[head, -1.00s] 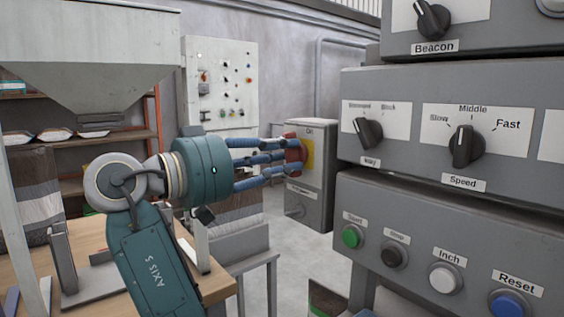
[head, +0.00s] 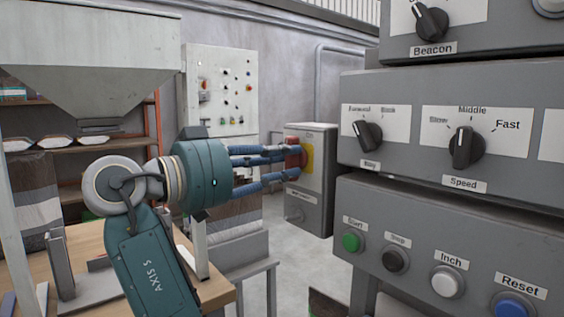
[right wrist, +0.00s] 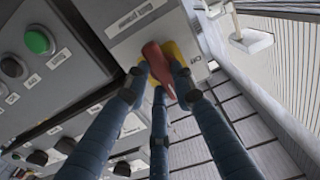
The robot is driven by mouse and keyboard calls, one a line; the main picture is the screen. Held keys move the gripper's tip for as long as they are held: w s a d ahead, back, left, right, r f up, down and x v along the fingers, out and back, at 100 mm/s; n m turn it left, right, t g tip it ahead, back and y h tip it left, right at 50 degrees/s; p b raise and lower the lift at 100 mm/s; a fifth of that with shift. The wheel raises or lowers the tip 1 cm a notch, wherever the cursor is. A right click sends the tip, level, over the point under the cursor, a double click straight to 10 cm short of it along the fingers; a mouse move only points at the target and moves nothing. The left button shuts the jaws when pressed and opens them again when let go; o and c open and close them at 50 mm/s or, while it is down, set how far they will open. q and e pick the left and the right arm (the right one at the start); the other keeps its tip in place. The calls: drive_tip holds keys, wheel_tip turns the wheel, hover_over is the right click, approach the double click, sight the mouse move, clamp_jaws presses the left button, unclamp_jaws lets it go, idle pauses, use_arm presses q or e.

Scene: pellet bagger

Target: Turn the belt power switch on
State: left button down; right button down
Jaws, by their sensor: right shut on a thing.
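The belt power switch is a red handle (head: 293,154) on a yellow plate (head: 309,158), on the front of a grey box (head: 318,205). My right gripper (head: 291,163) reaches it from the left, its blue fingers closed around the red handle. In the right wrist view the red handle (right wrist: 157,66) sits between the fingertips of my right gripper (right wrist: 158,82), with the yellow plate (right wrist: 178,52) behind it. My left gripper is not in view.
A grey control panel (head: 360,205) with knobs and coloured buttons stands close on the right. A hopper (head: 85,60) and a wooden table (head: 215,291) are on the left. A white panel (head: 222,75) is on the back wall.

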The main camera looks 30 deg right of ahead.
drive_tip(key=c, duration=1.4)
unclamp_jaws()
drive_tip(key=shift+c, duration=0.2)
wheel_tip(320, 180, up, 10)
